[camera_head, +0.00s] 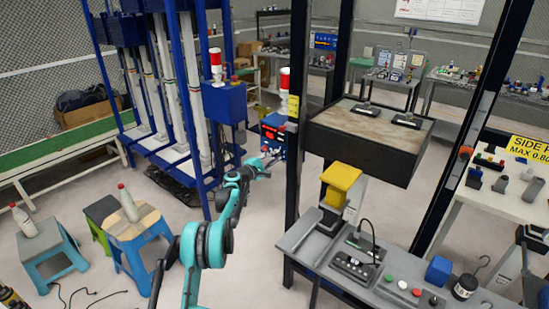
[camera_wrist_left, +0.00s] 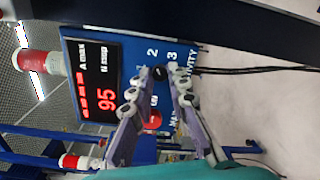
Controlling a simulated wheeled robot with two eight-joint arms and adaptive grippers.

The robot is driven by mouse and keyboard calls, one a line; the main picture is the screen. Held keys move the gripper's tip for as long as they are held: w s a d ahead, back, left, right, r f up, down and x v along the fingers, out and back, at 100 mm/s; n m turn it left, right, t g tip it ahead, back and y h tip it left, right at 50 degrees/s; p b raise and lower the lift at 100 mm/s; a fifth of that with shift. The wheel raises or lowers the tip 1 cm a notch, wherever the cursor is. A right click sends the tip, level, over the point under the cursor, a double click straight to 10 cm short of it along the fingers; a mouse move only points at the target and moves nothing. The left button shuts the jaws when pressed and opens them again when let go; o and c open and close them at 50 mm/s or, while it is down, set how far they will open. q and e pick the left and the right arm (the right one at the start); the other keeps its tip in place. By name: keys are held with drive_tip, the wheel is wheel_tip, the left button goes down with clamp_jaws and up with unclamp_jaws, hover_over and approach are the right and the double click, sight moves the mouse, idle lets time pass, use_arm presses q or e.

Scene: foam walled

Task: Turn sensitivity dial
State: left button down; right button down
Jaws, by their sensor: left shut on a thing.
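The blue control box (camera_head: 273,141) hangs by the dark post in the head view. In the left wrist view the box (camera_wrist_left: 140,48) appears turned sideways, with a black display (camera_wrist_left: 93,75) showing red digits that read 95. The black sensitivity dial (camera_wrist_left: 159,73) sits on the box face beside the white numbers 2 and 3 and partly visible sensitivity lettering. My left gripper (camera_wrist_left: 158,76) is shut on the dial, one fingertip on each side, hiding part of it. In the head view my left gripper (camera_head: 271,160) is at the box's lower front.
A dark post (camera_head: 301,120) stands just right of the box. A grey bench (camera_head: 330,255) with a yellow-topped device (camera_head: 341,179) is at the lower right. Blue rack frames (camera_head: 190,100) stand to the left. Black cables (camera_wrist_left: 250,70) run from the box in the wrist view.

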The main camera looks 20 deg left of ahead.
idle(0.4)
use_arm(q)
drive_tip(key=c, duration=1.5)
unclamp_jaws()
drive_tip(key=shift+o, duration=0.2)
drive_tip(key=v, duration=1.2)
drive_tip(key=shift+f, duration=0.1)
